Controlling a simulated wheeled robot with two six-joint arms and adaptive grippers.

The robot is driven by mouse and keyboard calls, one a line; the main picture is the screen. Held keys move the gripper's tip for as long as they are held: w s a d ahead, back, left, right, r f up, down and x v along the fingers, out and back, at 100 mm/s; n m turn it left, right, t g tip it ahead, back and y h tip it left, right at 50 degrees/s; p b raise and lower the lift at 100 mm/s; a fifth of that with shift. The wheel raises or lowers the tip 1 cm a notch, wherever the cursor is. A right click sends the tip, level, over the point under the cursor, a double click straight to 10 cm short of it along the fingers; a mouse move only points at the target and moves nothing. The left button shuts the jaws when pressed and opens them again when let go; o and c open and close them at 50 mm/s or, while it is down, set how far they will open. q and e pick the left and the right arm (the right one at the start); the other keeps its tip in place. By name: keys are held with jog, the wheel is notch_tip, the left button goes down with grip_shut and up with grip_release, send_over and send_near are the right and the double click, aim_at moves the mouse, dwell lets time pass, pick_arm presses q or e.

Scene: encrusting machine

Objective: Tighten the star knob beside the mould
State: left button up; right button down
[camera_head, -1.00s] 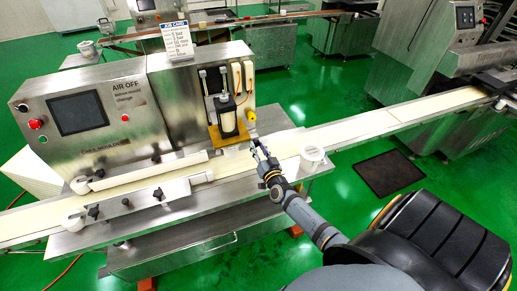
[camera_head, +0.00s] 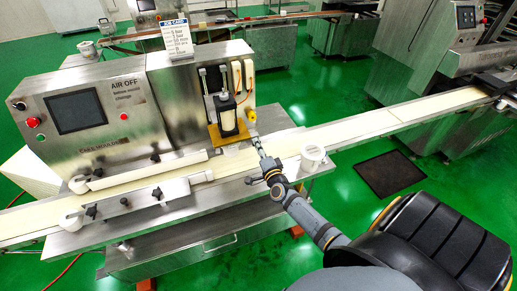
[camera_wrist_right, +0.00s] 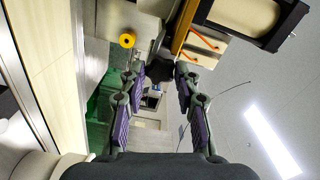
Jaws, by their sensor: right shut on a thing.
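The mould assembly (camera_head: 227,117), a dark upright block on a yellow-brown plate (camera_head: 232,135), stands at the right end of the encrusting machine. My right gripper (camera_head: 257,138) reaches up to the right side of that plate, its fingers close together at the tips. In the right wrist view the two fingers (camera_wrist_right: 160,70) stand on either side of a small dark part, the star knob (camera_wrist_right: 158,47); my right gripper is shut on it. The knob's shape is mostly hidden by the fingertips in the head view. My left gripper is not in view.
A pale conveyor belt (camera_head: 345,131) runs past the machine to the right. A white tub (camera_head: 312,155) stands just right of my right gripper. The control box (camera_head: 82,115) is to the left. A dark mat (camera_head: 390,173) lies on the green floor.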

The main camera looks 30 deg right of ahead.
jog(key=shift+m, duration=1.1)
jog(key=c, duration=1)
grip_release()
jog(key=shift+o, duration=0.2)
jog(key=v, duration=1.2)
